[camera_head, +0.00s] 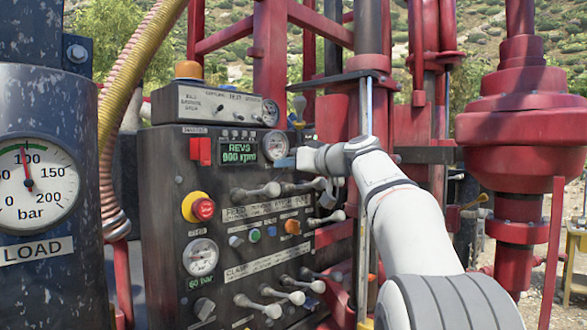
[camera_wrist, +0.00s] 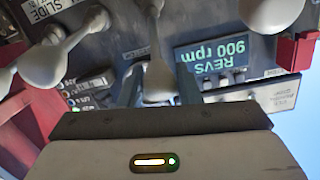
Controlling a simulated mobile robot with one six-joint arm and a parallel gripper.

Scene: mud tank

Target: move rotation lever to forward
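The label strip (camera_head: 265,210) beneath starts with FEED; the rest is too small to read, so I cannot tell for sure which is the rotation lever. My gripper (camera_head: 286,162) is in front of the panel, above this row and right of the REVS display (camera_head: 240,153). In the wrist view, upside down, a lever (camera_wrist: 157,78) points at the gripper's dark front edge.
A lower lever row (camera_head: 283,295), a red emergency button (camera_head: 203,209), small knobs and gauges share the panel. A pressure gauge (camera_head: 30,175) stands left. Red pipework (camera_head: 520,130) is right of my arm. REVS reads 900 rpm.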

